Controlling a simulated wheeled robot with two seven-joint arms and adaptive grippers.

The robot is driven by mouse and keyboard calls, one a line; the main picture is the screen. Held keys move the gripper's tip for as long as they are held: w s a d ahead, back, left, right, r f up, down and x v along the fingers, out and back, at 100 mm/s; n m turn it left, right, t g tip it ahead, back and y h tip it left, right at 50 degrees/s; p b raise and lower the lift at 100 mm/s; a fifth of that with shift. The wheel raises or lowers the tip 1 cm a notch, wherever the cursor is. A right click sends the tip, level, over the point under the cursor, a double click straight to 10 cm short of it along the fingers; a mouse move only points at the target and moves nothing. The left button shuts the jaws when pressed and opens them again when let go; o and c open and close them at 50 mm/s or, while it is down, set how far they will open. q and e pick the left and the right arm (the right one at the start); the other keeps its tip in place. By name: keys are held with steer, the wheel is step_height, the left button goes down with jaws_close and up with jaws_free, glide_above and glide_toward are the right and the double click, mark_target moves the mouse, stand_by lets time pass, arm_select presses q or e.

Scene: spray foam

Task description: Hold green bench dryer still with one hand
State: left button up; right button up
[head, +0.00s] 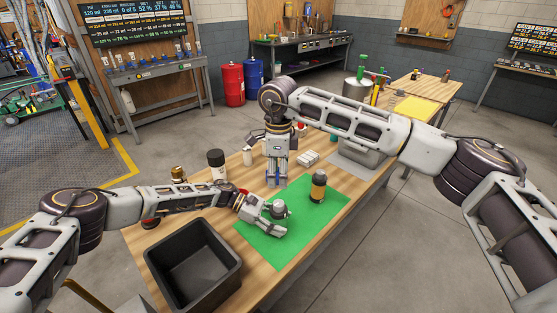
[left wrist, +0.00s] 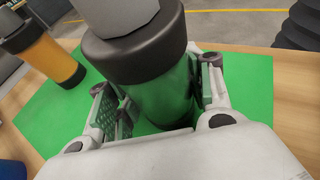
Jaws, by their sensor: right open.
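The green bench dryer (left wrist: 165,92) is a dark green cylinder with a black collar and grey cap. It stands on the green mat (head: 262,249); in the head view mostly its grey top (head: 279,208) shows. My left gripper (head: 280,222) has its fingers on both sides of the dryer's body, and in the left wrist view the pads lie against it. My right gripper (head: 276,180) points down, open and empty, above the table just behind the dryer.
A black bin (head: 227,250) sits at the front left. A dark-capped bottle (head: 216,163) and white items (head: 308,157) stand farther back. A grey case (head: 357,155) is at the back right.

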arm_select(q)
steer(key=o, duration=0.5)
steer(key=shift+v, duration=5.95)
step_height(320, 180, up, 9)
steer(key=p, duration=0.9)
steer(key=shift+r+p, duration=0.55)
steer(key=shift+r, duration=0.05)
steer(key=shift+f, duration=0.1)
